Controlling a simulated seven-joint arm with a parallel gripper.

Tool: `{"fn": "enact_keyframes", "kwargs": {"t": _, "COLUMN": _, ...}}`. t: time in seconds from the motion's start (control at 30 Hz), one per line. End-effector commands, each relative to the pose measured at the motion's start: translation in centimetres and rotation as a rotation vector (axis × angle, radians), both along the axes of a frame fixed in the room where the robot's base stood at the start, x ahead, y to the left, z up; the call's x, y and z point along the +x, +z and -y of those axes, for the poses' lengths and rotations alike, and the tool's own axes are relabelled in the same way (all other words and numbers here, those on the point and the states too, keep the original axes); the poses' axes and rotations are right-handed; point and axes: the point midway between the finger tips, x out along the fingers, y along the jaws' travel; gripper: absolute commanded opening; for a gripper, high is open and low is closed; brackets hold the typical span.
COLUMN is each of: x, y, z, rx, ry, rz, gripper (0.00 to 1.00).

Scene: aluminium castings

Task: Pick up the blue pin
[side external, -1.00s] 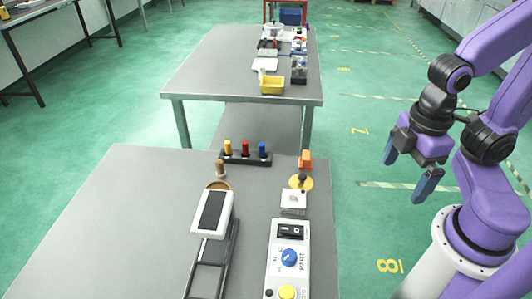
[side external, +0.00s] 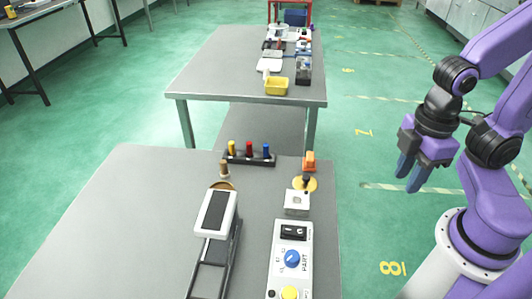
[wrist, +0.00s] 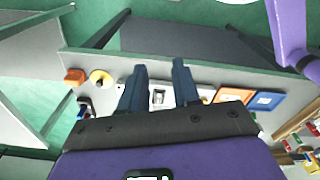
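The blue pin (side external: 266,150) stands upright in a dark rack (side external: 236,160) at the far edge of the near table. It is the rightmost pin, beside a red pin (side external: 249,148) and a yellow pin (side external: 232,147). My gripper (side external: 409,184) is right of the table, over the floor, well apart from the pin. Its fingers point down with a gap between them, and nothing is held. In the wrist view both fingers (wrist: 160,85) show apart.
Near the rack are an orange block (side external: 310,161), a yellow disc (side external: 311,184) with a dark knob, a white square piece (side external: 297,202) and a brown peg (side external: 224,168). A control panel (side external: 291,262) and a white-topped device (side external: 215,213) stand nearer. Bare table lies at the left.

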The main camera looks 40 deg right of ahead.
Motion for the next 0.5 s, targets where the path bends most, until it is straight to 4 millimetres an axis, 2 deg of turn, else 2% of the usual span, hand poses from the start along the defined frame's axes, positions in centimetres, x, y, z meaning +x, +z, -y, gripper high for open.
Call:
{"fn": "enact_keyframes", "kwargs": {"t": 0.13, "x": 0.7, "y": 0.2, "z": -0.5, "rx": -0.001, "ry": -0.042, "rz": -0.001, "gripper": 0.31}}
{"fn": "enact_keyframes", "kwargs": {"t": 0.23, "x": 2.4, "y": 0.6, "z": -1.5, "rx": -0.001, "ry": -0.139, "rz": -0.003, "gripper": 0.31}}
{"fn": "enact_keyframes", "kwargs": {"t": 0.5, "x": 9.9, "y": 2.0, "z": -5.3, "rx": -0.003, "ry": -0.566, "rz": -0.012, "gripper": 0.31}}
